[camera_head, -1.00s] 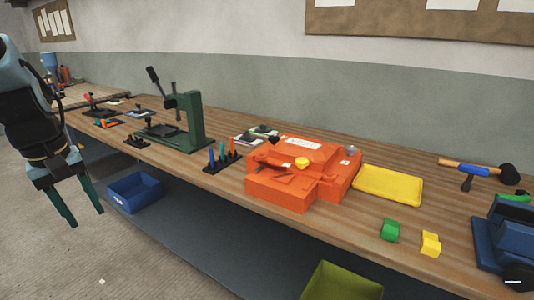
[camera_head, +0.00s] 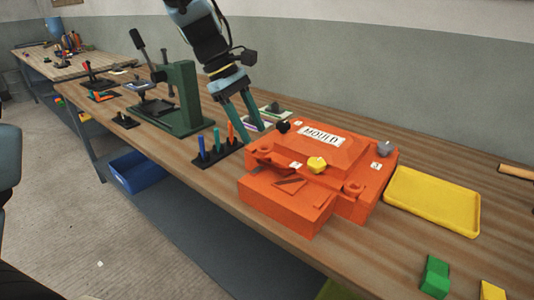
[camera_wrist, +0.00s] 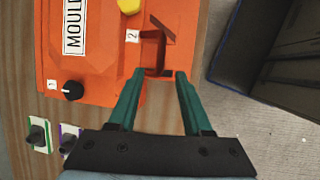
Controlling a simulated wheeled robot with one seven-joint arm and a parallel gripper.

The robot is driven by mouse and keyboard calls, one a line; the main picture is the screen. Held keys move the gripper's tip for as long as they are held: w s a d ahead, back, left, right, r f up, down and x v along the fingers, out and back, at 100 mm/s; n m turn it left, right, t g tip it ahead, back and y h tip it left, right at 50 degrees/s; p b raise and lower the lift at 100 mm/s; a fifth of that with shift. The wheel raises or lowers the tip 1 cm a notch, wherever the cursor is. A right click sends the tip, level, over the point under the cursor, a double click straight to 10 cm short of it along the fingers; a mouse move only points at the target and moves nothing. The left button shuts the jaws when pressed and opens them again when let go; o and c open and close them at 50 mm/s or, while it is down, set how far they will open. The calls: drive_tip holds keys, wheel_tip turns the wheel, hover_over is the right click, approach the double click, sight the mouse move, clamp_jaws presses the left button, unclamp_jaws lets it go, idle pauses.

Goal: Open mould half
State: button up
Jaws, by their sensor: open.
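The orange mould (camera_head: 322,170) sits on the wooden bench, closed, with a white MOULD label on its raised top. It carries a black knob (camera_head: 283,126), a yellow knob (camera_head: 317,164) and a grey knob (camera_head: 386,148). Small number plates are beside the knobs. In the wrist view the mould (camera_wrist: 112,62) fills the upper left, with its black knob (camera_wrist: 72,91) and part of the yellow knob (camera_wrist: 129,5). My gripper (camera_head: 249,127) is open and empty, left of the mould and pointing down. In the wrist view the fingers (camera_wrist: 160,73) reach towards the mould's edge; contact cannot be told.
A rack of coloured pegs (camera_head: 216,154) stands left of the mould, and a green press (camera_head: 182,98) further left. A yellow tray (camera_head: 433,201) lies to the right, with a green block (camera_head: 435,277) nearer the front. A blue bin (camera_head: 136,172) is below the bench.

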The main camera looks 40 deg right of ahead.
sight(268, 164)
drive_tip(key=p+x, duration=0.1)
drive_tip(key=x, duration=0.7)
drive_tip(key=shift+s+f, duration=0.1)
drive_tip(key=shift+f, duration=0.15)
drive_tip(key=shift+c, duration=0.4)
clamp_jaws()
idle(0.7)
